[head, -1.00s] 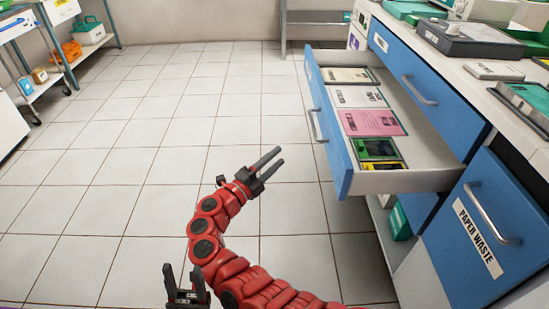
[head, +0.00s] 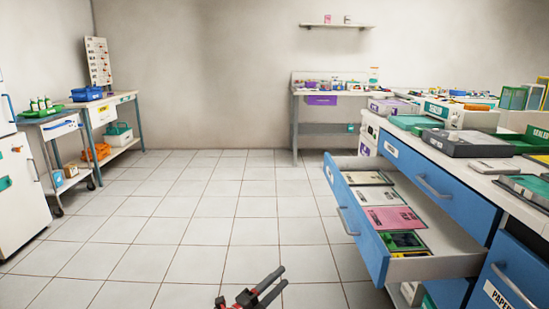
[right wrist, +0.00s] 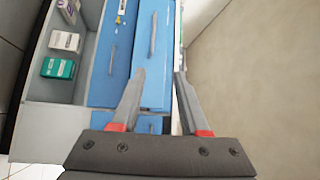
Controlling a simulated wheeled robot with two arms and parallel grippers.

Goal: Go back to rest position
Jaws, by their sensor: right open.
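My right gripper (head: 262,288) shows at the bottom middle of the head view, over the tiled floor, open and empty. In the right wrist view its two fingers (right wrist: 157,105) are apart with nothing between them. Beyond them in that view are blue drawer fronts (right wrist: 153,50). My left gripper is not in the head view now.
An open blue drawer (head: 358,225) with several booklets and packets juts out at the right, under the counter (head: 505,185). A table (head: 325,92) stands at the back wall, and carts (head: 65,122) stand at the left. The middle floor (head: 215,215) is clear.

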